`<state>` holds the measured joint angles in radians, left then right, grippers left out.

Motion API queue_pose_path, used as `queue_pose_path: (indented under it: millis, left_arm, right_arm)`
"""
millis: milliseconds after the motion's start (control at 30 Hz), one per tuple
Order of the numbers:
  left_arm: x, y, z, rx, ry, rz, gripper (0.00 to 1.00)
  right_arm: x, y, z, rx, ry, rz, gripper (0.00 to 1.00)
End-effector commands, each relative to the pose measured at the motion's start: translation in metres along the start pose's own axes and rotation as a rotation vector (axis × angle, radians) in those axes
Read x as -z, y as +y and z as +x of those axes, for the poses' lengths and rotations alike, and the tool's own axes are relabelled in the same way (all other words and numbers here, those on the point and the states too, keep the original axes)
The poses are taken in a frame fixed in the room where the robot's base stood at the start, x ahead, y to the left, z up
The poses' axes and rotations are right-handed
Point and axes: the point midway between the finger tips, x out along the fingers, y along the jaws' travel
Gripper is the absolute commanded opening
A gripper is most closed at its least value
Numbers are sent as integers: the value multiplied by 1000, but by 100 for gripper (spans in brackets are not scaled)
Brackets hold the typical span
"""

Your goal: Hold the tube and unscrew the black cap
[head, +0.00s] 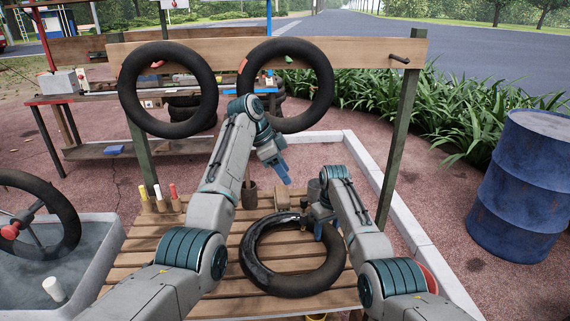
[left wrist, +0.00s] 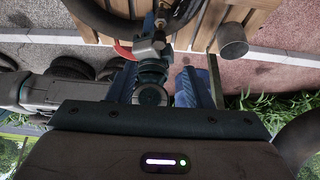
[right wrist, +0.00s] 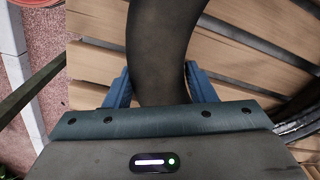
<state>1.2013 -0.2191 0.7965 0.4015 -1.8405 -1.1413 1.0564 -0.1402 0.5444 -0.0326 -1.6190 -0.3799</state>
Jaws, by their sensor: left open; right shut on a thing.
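The tube (head: 262,275) is a black ring lying on the slatted wooden bench. My right gripper (head: 324,232) is shut on its far right side. In the right wrist view the tube (right wrist: 165,45) passes between the blue fingers (right wrist: 160,90). My left gripper (head: 283,177) is open and empty, above and behind the far edge of the tube, with its fingers pointing down. In the left wrist view its blue fingers (left wrist: 162,88) are apart, and my right arm shows beyond them.
Two black tyres (head: 190,117) (head: 324,110) hang on a wooden rail (head: 230,48) behind the bench. A dark cup (head: 249,200) and several coloured markers (head: 157,190) stand on the bench (head: 165,235). A water basin (head: 105,262) is at left, a blue barrel (head: 525,190) at right.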

Motion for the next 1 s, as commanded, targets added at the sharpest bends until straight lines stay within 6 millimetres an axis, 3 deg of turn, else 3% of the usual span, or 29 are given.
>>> queue_pose_path:
  millis: [133, 267, 700, 1000]
  left_arm:
    - [9, 2, -7, 5, -79, -4, 46]
    - [8, 2, 1, 4, -96, -7, 46]
    - [1, 2, 79, 4, -94, -7, 46]
    - [-2, 1, 108, 6, -93, -6, 46]
  right_arm:
    - [0, 0, 0, 0, 0, 0, 18]
    - [0, 0, 0, 0, 0, -1, 18]
    - [0, 0, 0, 1, 0, -1, 18]
    - [0, 0, 0, 0, 0, -1, 18]
